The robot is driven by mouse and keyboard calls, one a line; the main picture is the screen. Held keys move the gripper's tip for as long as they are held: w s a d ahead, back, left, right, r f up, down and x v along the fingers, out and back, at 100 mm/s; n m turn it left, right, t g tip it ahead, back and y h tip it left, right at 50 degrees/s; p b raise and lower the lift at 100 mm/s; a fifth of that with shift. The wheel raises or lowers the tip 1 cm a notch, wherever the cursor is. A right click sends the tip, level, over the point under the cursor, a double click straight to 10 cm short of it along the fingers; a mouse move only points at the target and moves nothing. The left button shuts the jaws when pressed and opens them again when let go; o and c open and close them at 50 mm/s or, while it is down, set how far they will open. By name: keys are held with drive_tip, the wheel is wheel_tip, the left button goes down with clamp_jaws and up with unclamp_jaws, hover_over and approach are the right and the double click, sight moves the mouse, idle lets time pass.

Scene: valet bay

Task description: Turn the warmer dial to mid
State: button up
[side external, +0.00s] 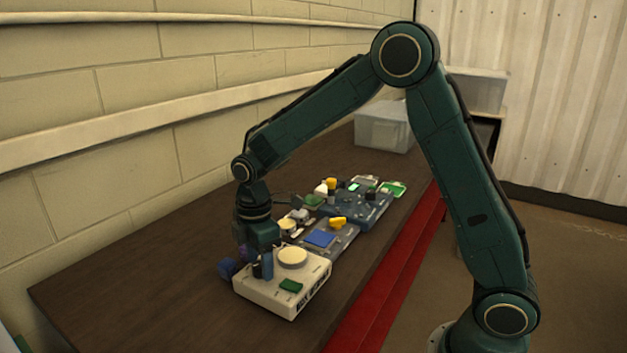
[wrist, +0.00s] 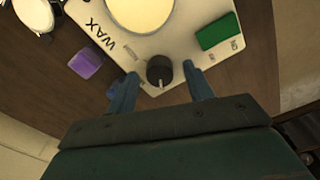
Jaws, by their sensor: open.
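The wax warmer (side external: 262,287) is a cream box with a round cream top (side external: 292,257), at the near end of the bench. It also shows in the wrist view (wrist: 180,42), marked WAX. Its black dial (wrist: 159,70) sits near a corner, with a white pointer line toward the bottom of the picture. Small print near the dial is too blurred to read. My gripper (wrist: 160,76) is open, with one finger on each side of the dial and visible gaps between. In the side view my gripper (side external: 261,262) is down at the warmer and hides the dial.
A grey tray with a blue pad (side external: 319,238) and several small items stand behind. A clear bin (side external: 384,127) is at the far end. The bench front is clear.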

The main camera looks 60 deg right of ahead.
drive_tip(key=c, duration=1)
drive_tip(key=shift+o, duration=0.2)
drive_tip(key=shift+m, duration=0.4)
drive_tip(key=m, duration=1.1)
drive_tip(key=o, duration=1)
drive_tip(key=shift+c, duration=0.2)
